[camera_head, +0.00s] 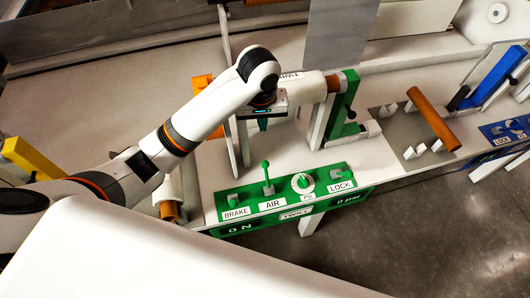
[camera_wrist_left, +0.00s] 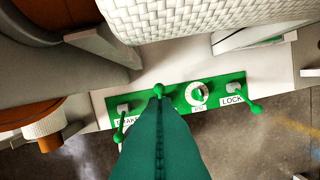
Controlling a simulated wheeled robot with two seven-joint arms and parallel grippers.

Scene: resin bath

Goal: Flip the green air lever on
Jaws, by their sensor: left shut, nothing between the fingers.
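The green air lever (camera_head: 266,172) stands up from the green control panel (camera_head: 327,176), above its AIR label, with a round knob on top. In the left wrist view its knob (camera_wrist_left: 158,90) shows just beyond my green fingers, and the lever's lower part is hidden behind them. My left gripper (camera_head: 263,124) is shut and empty, above and behind the panel in the head view. In the left wrist view the closed fingers (camera_wrist_left: 156,112) point towards the panel; I cannot tell whether they touch the lever. My right gripper is not in view.
On the panel, the brake lever (camera_wrist_left: 120,128) is left of the air lever; the round dial (camera_wrist_left: 197,94) and lock lever (camera_wrist_left: 254,106) are right. A white textured roll (camera_wrist_left: 200,18) lies behind. A blue panel (camera_head: 506,131) stands farther right.

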